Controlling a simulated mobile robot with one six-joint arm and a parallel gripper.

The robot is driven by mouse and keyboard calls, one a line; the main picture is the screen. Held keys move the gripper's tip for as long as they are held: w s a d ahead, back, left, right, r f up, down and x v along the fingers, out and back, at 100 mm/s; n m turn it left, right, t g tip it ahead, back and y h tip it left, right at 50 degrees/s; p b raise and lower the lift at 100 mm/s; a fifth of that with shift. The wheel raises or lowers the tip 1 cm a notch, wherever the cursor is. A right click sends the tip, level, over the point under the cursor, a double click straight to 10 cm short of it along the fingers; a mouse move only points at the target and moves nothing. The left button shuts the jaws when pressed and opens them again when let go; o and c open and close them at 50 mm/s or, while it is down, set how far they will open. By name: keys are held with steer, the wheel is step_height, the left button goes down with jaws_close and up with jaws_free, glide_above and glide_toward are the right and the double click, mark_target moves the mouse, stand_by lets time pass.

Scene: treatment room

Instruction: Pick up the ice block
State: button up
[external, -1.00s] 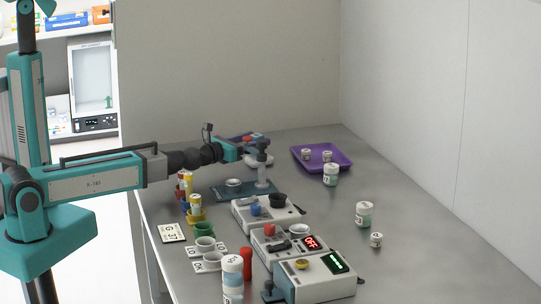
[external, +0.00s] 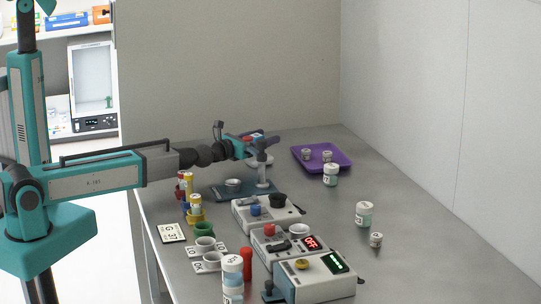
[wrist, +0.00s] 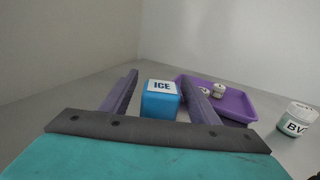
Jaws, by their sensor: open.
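The ice block (wrist: 160,104) is a bright blue cube with a white top lettered ICE. In the wrist view it stands ahead, centred between the two purple-grey fingers of my gripper (wrist: 160,78). My gripper is open, with one finger on each side of the block; I cannot tell whether they touch it. In the external view my gripper (external: 264,145) is at the far end of the table, above and behind a dark teal mat. The block is hard to make out there, mostly hidden by my gripper.
A purple tray (external: 341,164) with small jars lies right of my gripper. A BV-type jar (wrist: 298,121) stands near it in the wrist view. The dark teal mat (external: 210,193) and several instrument boxes (external: 318,284) fill the nearer table. A wall closes off the back.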

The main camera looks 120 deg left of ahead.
steer(key=shift+w+a, duration=0.2)
steer(key=shift+a, duration=0.25)
stand_by(0.3)
steer(key=c, duration=1.2)
steer(key=shift+c, duration=0.2)
steer(key=shift+r, duration=0.2)
step_height(320, 180, up, 10)
steer(key=p, duration=0.7)
steer(key=shift+f+p, duration=0.2)
steer(key=shift+p, duration=0.1)
